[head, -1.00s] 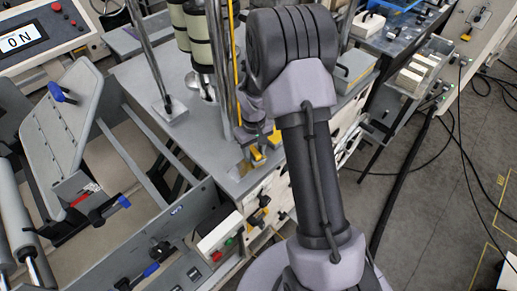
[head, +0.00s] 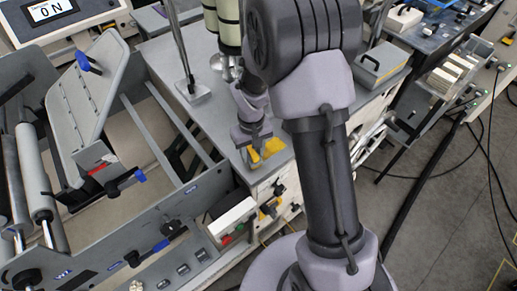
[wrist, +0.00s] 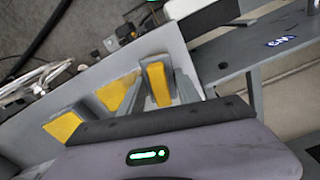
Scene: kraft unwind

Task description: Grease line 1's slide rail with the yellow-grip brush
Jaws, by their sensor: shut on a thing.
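My gripper (head: 254,146) points down at the front edge of a grey bench top (head: 212,118). In the wrist view its two grey fingers stand on either side of a yellow grip (wrist: 158,84), which I take to be the brush, and are shut on it. The brush's bristles are hidden. I cannot tell which rail is line 1's slide rail.
A grey machine frame with rollers (head: 40,175) and blue-handled clamps fills the left. A grey lidded box (head: 382,66) sits right of my arm.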

